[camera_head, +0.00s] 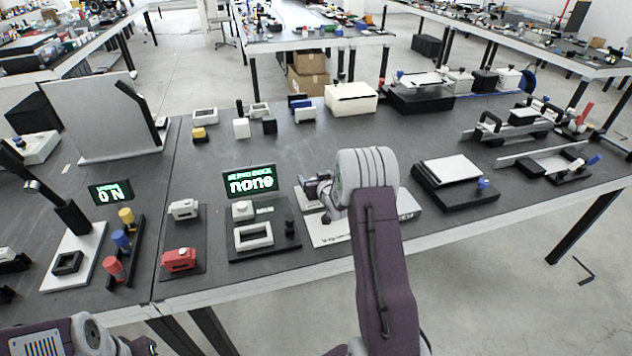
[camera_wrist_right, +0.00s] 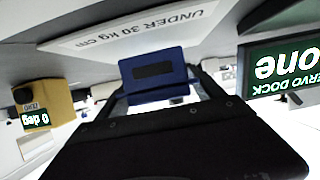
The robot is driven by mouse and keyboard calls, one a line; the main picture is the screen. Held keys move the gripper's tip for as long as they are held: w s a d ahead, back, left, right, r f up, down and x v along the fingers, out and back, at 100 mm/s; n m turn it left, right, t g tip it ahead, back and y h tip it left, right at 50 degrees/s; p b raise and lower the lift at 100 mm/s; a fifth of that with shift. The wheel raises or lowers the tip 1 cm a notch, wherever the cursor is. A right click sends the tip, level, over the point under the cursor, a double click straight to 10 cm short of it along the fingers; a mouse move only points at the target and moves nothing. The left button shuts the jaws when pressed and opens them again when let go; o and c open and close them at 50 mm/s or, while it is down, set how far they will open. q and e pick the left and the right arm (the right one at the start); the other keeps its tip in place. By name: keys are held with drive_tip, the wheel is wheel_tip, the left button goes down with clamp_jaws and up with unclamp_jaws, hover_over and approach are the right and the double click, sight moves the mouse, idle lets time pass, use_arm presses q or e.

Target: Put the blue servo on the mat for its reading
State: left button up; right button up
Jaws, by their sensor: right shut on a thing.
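My right gripper (camera_head: 320,196) hangs over a white lettered mat (camera_head: 328,234), left of my purple arm. In the right wrist view it is shut on the blue servo (camera_wrist_right: 153,75), a blue block with a dark rectangle on its face. The lettering "UNDER 30 kg cm" shows on a white surface (camera_wrist_right: 125,30) beyond it. I cannot tell whether the servo touches the mat. My arm and gripper largely hide the servo in the head view. Of my left arm only links show at the bottom left; its gripper is out of view.
The servo dock display (camera_head: 250,182) reads "none", behind a dark board with a white frame (camera_head: 254,236). A red-bodied unit (camera_head: 179,260) is left of it. A black box with a white top (camera_head: 450,172) stands right. A yellow unit (camera_wrist_right: 52,103) shows "0 deg".

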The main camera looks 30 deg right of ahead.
drive_tip(key=shift+d+f, duration=0.1)
drive_tip(key=shift+f, duration=0.45)
drive_tip(key=o, duration=1.7)
drive_tip(key=shift+f, duration=0.1)
drive_tip(key=shift+r, duration=0.35)
drive_tip(key=shift+s, duration=0.4)
drive_tip(key=v, duration=1.1)
drive_tip(key=shift+s+p, duration=0.15)
drive_tip(key=shift+p, duration=0.25)
